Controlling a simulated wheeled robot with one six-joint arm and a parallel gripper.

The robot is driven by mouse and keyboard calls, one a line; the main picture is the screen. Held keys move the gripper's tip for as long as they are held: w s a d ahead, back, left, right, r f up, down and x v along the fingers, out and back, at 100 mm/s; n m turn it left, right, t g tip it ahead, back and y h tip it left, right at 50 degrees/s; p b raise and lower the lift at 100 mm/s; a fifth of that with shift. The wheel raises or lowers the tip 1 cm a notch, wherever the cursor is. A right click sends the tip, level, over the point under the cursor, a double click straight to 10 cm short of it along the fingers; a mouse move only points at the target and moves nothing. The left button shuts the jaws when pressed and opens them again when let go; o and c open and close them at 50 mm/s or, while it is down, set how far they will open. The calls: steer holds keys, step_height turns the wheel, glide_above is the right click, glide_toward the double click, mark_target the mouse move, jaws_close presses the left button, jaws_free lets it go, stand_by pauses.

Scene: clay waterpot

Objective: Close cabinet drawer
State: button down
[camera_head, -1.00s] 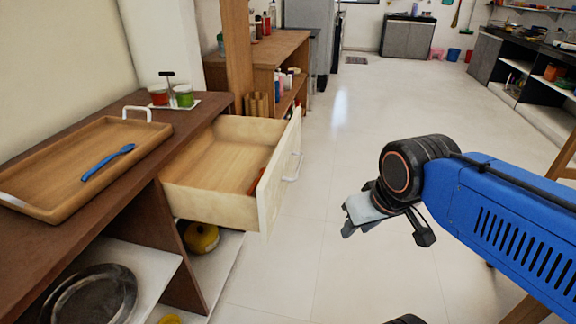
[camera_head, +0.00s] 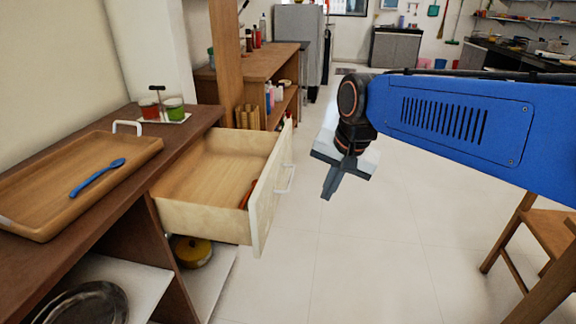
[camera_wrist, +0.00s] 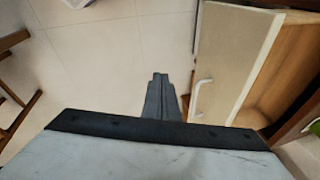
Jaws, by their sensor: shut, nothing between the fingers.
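The cabinet drawer (camera_head: 205,219) is pulled well out from under the wooden counter in the head view. It is light wood with a pale front panel (camera_head: 268,196) and a white handle (camera_head: 285,179). A red item (camera_head: 248,190) lies inside near the front. In the wrist view the front panel (camera_wrist: 233,62) and handle (camera_wrist: 201,98) show right of the fingers. My gripper (camera_head: 327,192) is shut and empty, pointing down in front of the drawer, to the right of the handle and apart from it.
The wooden counter (camera_head: 108,186) holds a tray (camera_head: 38,226) with a blue spoon (camera_head: 97,177) and a small rack of jars (camera_head: 166,113). A wooden chair (camera_head: 540,226) stands at the right. The tiled floor (camera_head: 372,262) before the drawer is clear.

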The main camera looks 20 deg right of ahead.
steer(key=w+r+m+g+y, duration=0.2)
steer(key=w+r+m, duration=0.1)
steer(key=w+m, duration=1.55)
steer(key=w+a+f+n, duration=0.1)
steer(key=w+f+n, duration=0.2)
steer(key=f, duration=0.6)
steer(key=shift+w+a+f, duration=0.3)
steer(key=shift+w+a, duration=0.05)
steer(key=shift+w, duration=0.5)
steer(key=w+a, duration=0.4)
steer(key=a, duration=0.3)
steer(key=w+a, duration=0.4)
steer(key=a, duration=0.3)
steer(key=w+a, duration=0.4)
steer(key=a, duration=0.3)
steer(key=shift+w+a, duration=0.25)
steer(key=shift+a, duration=0.1)
steer(key=shift+w+a+r, duration=0.1)
steer(key=shift+w+a, duration=0.25)
steer(key=shift+a, duration=0.3)
steer(key=shift+w+a, duration=0.1)
steer(key=shift+r, duration=0.15)
